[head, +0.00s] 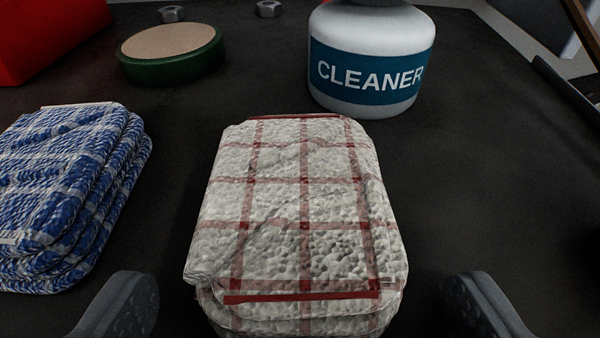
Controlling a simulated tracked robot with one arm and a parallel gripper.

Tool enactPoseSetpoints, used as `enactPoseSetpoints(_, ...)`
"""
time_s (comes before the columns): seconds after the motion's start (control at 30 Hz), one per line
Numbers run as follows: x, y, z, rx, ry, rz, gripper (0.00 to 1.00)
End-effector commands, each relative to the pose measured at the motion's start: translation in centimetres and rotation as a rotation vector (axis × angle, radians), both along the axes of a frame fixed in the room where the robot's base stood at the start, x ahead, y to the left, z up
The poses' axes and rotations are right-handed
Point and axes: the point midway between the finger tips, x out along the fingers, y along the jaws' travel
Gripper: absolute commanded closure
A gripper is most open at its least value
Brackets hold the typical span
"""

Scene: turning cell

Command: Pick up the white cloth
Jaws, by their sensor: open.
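The white cloth (290,215) is folded into a thick pad with a red check pattern. It lies on the dark surface in the middle of the head view. My gripper (310,310) is open, with one dark finger at the lower left and one at the lower right. The near end of the cloth lies between the two fingers in the picture, with a gap on each side. The cloth's nearest lower edge is cut off by the bottom of the picture.
A folded blue and white checked cloth (65,190) lies to the left. A white bottle labelled CLEANER (370,65) stands just behind the white cloth. A green round tin (172,55), a red object (45,35) and two nuts (171,14) are farther back. Dark surface is bare at right.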

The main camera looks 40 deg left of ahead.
Motion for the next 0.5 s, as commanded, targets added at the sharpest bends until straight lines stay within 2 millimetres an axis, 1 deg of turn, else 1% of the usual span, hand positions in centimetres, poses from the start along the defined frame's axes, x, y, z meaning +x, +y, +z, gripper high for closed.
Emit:
enactPoseSetpoints(0.23, 0.32, 0.40, -0.21, 0.000, -0.001, 0.001, 0.15)
enactPoseSetpoints(0.4, 0.34, 0.30, -0.26, 0.000, -0.001, 0.000, 0.15)
enactPoseSetpoints(0.43, 0.36, 0.27, -0.26, 0.000, -0.001, 0.000, 0.17)
enactPoseSetpoints(0.47, 0.35, 0.25, -0.26, 0.001, -0.001, 0.000, 0.26)
enactPoseSetpoints(0.5, 0.37, 0.22, -0.27, 0.000, -0.001, -0.001, 0.37)
